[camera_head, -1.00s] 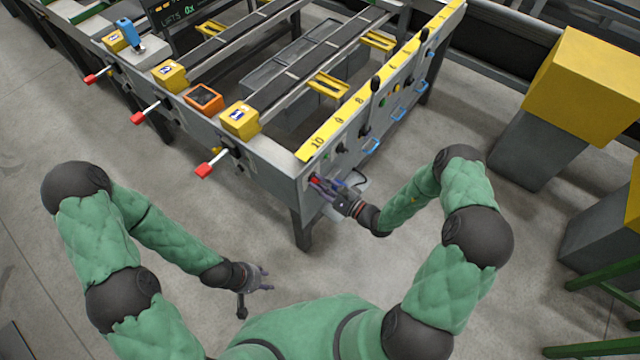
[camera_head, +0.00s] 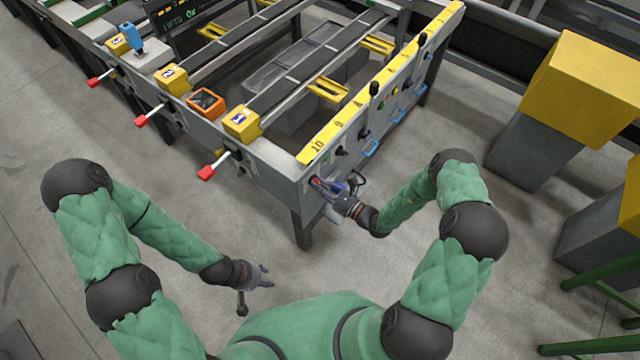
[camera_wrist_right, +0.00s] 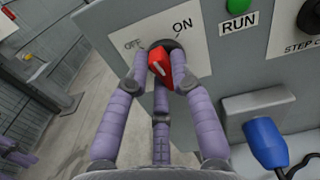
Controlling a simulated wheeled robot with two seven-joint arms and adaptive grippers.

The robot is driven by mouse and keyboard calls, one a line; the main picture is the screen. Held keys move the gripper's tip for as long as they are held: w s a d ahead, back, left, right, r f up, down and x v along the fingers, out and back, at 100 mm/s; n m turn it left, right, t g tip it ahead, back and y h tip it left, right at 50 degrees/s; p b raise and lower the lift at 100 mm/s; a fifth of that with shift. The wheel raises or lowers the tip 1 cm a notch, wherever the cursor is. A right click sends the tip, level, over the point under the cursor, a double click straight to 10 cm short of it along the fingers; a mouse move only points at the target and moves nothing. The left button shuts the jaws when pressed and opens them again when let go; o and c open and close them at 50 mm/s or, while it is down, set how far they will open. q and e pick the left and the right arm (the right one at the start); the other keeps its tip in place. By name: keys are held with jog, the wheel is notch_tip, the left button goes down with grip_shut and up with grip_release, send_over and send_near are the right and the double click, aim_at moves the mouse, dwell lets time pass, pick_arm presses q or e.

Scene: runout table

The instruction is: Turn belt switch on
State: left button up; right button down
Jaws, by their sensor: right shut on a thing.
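The belt switch is a red rotary knob (camera_wrist_right: 160,62) on a white plate marked OFF at left and ON at right, seen in the right wrist view.
A green RUN button (camera_wrist_right: 238,5) sits right of the switch plate. A blue plug-like handle (camera_wrist_right: 266,142) is below it. The runout table (camera_head: 275,185) has red-tipped levers (camera_head: 206,172) on its front. Yellow-topped grey blocks (camera_head: 585,85) stand at right. The floor near my left gripper is clear.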

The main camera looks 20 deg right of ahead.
jog(key=m+p, duration=0.1)
jog(key=m, duration=0.4)
jog(key=m+p, duration=0.1)
jog(key=m, duration=0.5)
jog(key=shift+w+d+r+p, duration=0.1)
jog(key=shift+d+r+p, duration=0.1)
jog(key=shift+p, duration=0.2)
jog(key=shift+f, duration=0.1)
jog(key=c, duration=1.1)
grip_release()
jog(key=shift+o, duration=0.2)
jog(key=v, duration=1.2)
